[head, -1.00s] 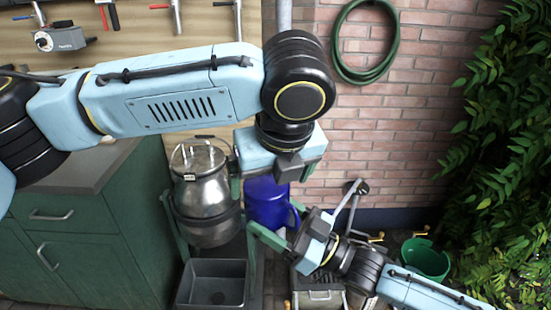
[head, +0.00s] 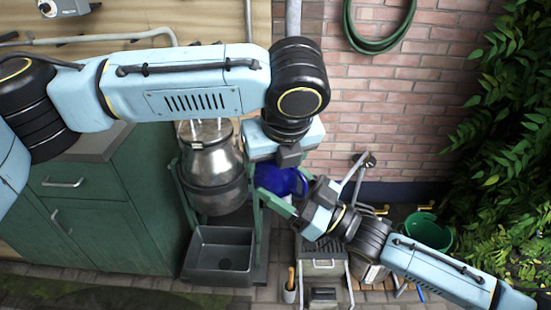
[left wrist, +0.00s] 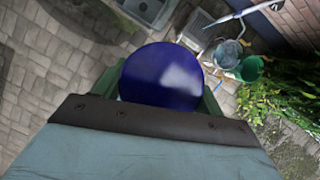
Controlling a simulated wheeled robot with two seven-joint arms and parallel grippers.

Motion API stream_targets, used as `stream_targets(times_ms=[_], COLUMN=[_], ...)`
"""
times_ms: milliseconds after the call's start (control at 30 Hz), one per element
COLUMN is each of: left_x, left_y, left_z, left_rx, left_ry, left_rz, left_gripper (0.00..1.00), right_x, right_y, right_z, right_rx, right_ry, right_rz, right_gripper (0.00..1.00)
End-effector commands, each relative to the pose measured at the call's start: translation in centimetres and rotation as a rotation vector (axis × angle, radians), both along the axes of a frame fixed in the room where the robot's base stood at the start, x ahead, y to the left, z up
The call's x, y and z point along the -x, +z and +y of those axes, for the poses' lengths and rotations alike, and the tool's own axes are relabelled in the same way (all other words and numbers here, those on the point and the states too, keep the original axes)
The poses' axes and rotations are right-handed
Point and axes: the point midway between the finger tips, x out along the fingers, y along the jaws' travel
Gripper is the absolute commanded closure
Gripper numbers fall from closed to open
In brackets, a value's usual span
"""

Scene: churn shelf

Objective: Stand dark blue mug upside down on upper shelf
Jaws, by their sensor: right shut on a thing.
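The dark blue mug (head: 284,180) is held off the ground between my two grippers in the head view. My right gripper (head: 283,200) comes from the lower right and is shut on it; the exact contact is partly hidden. My left gripper (head: 278,178) points down over the mug, its fingers spread on either side. In the left wrist view the mug (left wrist: 161,77) shows as a smooth, rounded blue face between the green fingers, with no opening visible. I cannot clearly pick out the upper shelf.
A metal churn (head: 212,170) stands left of the mug, above a grey basin (head: 220,255). A green cabinet (head: 95,205) is at left. A brick wall (head: 400,130) is behind. A green bucket (head: 428,232) and ivy are at right. Paving lies below.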

Motion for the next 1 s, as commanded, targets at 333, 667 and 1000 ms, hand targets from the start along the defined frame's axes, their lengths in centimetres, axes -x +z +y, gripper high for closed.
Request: stream_targets(times_ms=[333, 667, 1000], left_x=[0.0, 0.0, 0.0], left_y=[0.0, 0.1, 0.0], left_z=[-0.1, -0.1, -0.1], left_rx=[0.002, 0.002, 0.001], left_ry=[-0.002, -0.002, -0.002], left_rz=[-0.001, -0.001, 0.000], left_gripper=[0.55, 0.55, 0.55], right_x=[0.1, 0.3, 3.0], right_y=[0.0, -0.3, -2.9], right_z=[0.1, -0.4, -5.9], right_rx=[-0.001, 0.002, 0.004], right_ry=[0.002, 0.000, -0.001], right_rz=[-0.001, 0.001, 0.003], right_gripper=[0.06, 0.06, 0.06])
